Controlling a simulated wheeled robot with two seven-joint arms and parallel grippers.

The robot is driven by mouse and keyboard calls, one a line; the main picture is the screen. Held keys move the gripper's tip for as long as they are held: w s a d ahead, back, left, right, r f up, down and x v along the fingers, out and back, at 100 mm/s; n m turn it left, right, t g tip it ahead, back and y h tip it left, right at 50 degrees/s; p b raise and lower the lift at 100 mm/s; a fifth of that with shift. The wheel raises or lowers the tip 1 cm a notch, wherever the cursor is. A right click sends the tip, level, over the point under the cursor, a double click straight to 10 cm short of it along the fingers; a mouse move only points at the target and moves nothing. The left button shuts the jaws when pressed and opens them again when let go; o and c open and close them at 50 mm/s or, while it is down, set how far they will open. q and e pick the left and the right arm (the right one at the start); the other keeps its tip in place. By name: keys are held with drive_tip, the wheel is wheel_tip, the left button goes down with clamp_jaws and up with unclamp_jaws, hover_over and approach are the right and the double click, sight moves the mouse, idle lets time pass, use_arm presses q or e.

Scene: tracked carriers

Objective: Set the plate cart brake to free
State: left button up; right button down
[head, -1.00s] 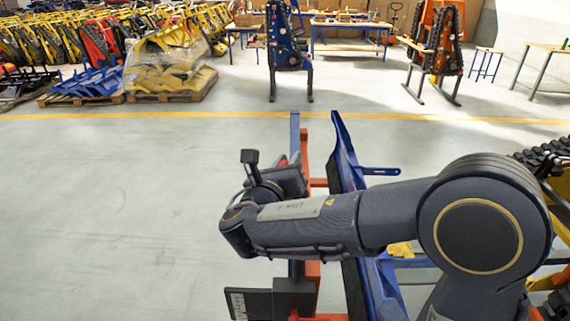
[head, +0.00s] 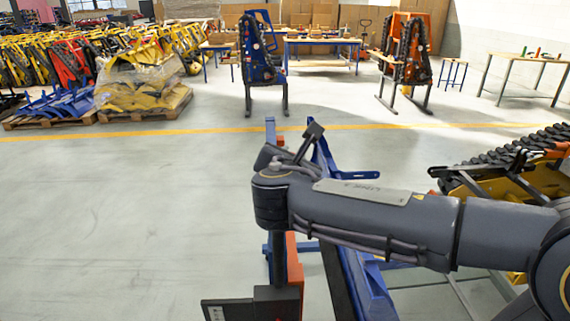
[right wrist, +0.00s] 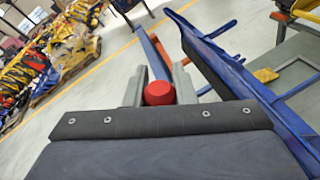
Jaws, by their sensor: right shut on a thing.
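The plate cart's blue frame (head: 352,265) stands upright in front of me, with an orange-red upright (head: 294,270) beside it. A blue bar also shows in the right wrist view (right wrist: 152,52). A round red knob (right wrist: 158,93) sits between the fingers of my right gripper (right wrist: 158,88), which is shut on it. In the head view my right wrist and hand cover the knob and the fingertips. I cannot tell the brake's setting.
A tracked carrier (head: 500,175) is close on the right. Open floor (head: 120,210) lies to the left. Pallets, carriers and workbenches stand beyond the yellow line (head: 150,133).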

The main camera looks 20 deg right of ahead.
drive_tip(key=shift+s+d+f+m+b, duration=0.1)
drive_tip(key=shift+d+f+m+b, duration=0.2)
drive_tip(key=shift+m+b, duration=0.2)
drive_tip(key=c, duration=1.2)
unclamp_jaws()
drive_tip(key=shift+r, duration=0.1)
drive_tip(key=v, duration=0.7)
drive_tip(key=shift+s+b, duration=0.4)
drive_tip(key=shift+r, duration=0.1)
